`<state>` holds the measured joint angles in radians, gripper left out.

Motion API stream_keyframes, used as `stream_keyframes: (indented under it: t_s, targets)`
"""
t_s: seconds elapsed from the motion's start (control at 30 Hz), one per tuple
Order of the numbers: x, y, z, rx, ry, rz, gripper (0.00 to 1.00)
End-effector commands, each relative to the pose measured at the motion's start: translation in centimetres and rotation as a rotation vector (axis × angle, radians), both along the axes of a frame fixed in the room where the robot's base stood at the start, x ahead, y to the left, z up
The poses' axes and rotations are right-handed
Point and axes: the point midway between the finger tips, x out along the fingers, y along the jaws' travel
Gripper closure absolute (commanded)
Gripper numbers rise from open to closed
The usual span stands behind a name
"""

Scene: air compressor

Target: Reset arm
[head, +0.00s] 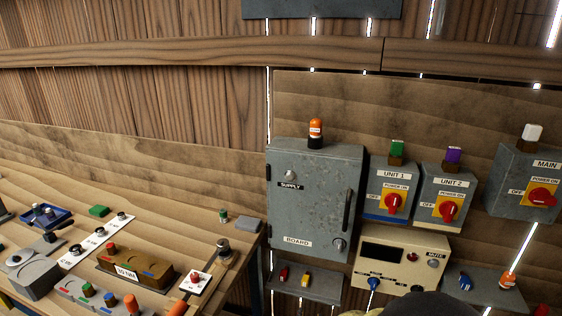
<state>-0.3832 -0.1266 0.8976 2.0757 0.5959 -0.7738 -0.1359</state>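My gripper does not show in the head view. A dark rounded shape (440,304) rises from the bottom edge at the right, in front of the cream control box; I cannot tell what it is. Nothing in view shows how my arm is posed.
A wooden workbench (150,222) at the left holds switch panels and small parts. On the wall are a grey SUPPLY board cabinet (318,205), UNIT 1 (390,180), UNIT 2 (443,190) and MAIN (525,175) switch boxes. Below are a cream control box (400,252) and small shelves (318,290).

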Motion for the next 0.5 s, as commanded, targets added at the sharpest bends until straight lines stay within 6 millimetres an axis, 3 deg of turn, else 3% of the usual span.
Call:
stream_keyframes:
  t_s: [0.1, 0.23, 0.37, 0.5]
  targets:
    - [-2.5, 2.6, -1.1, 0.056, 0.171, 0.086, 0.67]
    - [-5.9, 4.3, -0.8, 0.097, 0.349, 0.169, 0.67]
    - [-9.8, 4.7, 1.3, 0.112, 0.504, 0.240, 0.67]
    - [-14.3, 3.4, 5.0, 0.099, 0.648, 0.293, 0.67]
